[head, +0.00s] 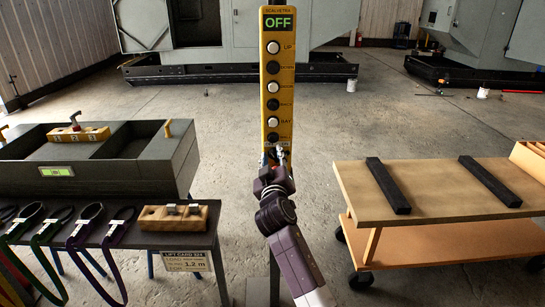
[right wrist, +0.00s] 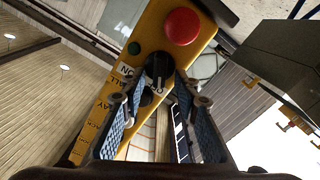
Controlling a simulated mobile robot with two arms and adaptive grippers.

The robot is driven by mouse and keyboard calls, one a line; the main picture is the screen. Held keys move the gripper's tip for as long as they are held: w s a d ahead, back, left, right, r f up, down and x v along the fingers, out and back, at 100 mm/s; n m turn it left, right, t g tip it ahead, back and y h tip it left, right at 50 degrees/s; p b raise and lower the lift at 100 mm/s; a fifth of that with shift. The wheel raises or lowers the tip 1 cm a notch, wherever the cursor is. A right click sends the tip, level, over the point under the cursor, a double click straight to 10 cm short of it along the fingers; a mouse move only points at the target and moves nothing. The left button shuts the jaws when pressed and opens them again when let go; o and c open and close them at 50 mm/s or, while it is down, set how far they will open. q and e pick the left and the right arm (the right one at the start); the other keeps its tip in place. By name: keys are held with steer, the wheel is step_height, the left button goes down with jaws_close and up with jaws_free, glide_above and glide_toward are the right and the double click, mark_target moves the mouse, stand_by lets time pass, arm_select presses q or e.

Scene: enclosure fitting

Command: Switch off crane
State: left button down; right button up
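A yellow crane control pendant (head: 277,85) hangs upright in the middle of the head view. Its green display (head: 278,22) reads OFF. A column of black and white buttons runs down its face. In the right wrist view the pendant (right wrist: 92,128) appears tilted, with a black rotary knob (right wrist: 158,68) near a label ending in "ON" and a partly hidden label. My right gripper (head: 279,156) is at the pendant's lower end. In the right wrist view its fingers (right wrist: 160,88) are spread on either side of the knob, with small gaps showing. My left gripper is out of view.
A red mushroom button (right wrist: 181,26) sits close to the knob. A dark table (head: 120,240) with slings and a grey bin (head: 95,178) stands left. A wooden cart (head: 440,190) with two black bars stands right. Concrete floor lies open behind.

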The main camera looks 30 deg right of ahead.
steer(key=v, duration=1.2)
stand_by(0.4)
